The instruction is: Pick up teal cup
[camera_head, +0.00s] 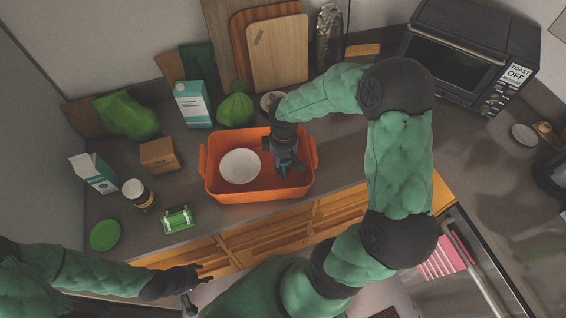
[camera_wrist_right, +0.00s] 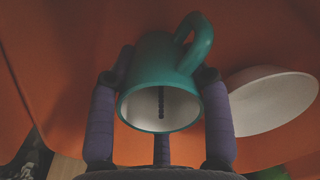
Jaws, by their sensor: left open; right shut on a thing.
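The teal cup (camera_wrist_right: 155,70) is between the fingers of my right gripper (camera_wrist_right: 160,105) in the right wrist view. Its pale inside faces the camera and its handle points up and to the right. In the head view my right gripper (camera_head: 284,168) reaches down into the right part of an orange bin (camera_head: 247,198), and the cup is mostly hidden by the gripper there. It is shut on the cup; I cannot tell whether the cup touches the bin floor. My left gripper (camera_head: 190,290) is open and empty, low at the left in front of the counter.
A white bowl (camera_head: 240,166) sits in the bin left of the cup. Cartons (camera_head: 192,104), a brown box (camera_head: 160,155), a jar (camera_head: 138,193) and a green packet (camera_head: 177,219) stand to the left. Cutting boards (camera_head: 277,55) lean behind. A toaster oven (camera_head: 470,50) is at the right.

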